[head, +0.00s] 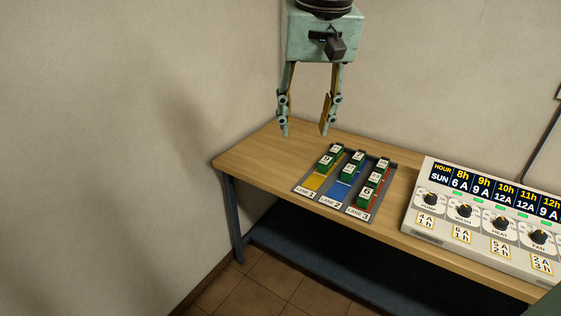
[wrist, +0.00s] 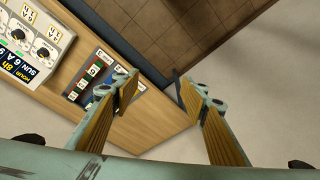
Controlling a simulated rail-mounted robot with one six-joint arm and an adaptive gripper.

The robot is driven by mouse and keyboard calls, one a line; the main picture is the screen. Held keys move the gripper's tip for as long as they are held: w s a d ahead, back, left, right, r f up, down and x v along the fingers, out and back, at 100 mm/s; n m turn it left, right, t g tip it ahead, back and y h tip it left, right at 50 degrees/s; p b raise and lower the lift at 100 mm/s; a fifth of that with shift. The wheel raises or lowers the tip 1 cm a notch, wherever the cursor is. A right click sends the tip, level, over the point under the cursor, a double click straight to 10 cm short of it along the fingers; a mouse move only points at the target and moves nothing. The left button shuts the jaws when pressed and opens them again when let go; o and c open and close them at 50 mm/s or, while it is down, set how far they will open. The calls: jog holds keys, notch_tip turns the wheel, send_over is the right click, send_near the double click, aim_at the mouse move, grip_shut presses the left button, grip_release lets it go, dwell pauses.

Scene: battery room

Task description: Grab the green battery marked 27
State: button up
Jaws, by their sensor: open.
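Several green batteries with white labels stand in a grey tray (head: 303,188) on the wooden table. The tray has a yellow lane 1, a blue lane 2 and a red lane 3. Lane 1 has a front battery (head: 325,161), lane 2 has a front battery (head: 347,172), and lane 3 has a front battery (head: 367,194). The labels are too small to read surely, so I cannot tell which is 27. My gripper (head: 304,134) is open and empty, above and left of the tray. In the wrist view, my gripper (wrist: 157,84) partly hides the tray (wrist: 72,97).
A control panel (head: 425,238) with knobs and an hour display stands right of the tray; the panel also shows in the wrist view (wrist: 28,60). The left part of the wooden table (head: 255,160) is clear. Walls rise behind and left.

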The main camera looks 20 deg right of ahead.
jog(key=w+d+f+m+p, duration=0.1)
jog(key=w+d+f+m, duration=0.15)
jog(key=w+d, duration=0.8)
jog(key=m+g+p, duration=0.3)
jog(key=m+p, duration=0.1)
jog(key=m, duration=0.1)
send_over(351, 168)
notch_tip(351, 168, down, 28)
jog(key=shift+w+d+r, duration=0.15)
jog(key=shift+r, duration=0.05)
jog(key=shift+f, duration=0.15)
notch_tip(351, 168, down, 8)
jog(key=shift+f, duration=0.2)
jog(key=shift+f, duration=0.1)
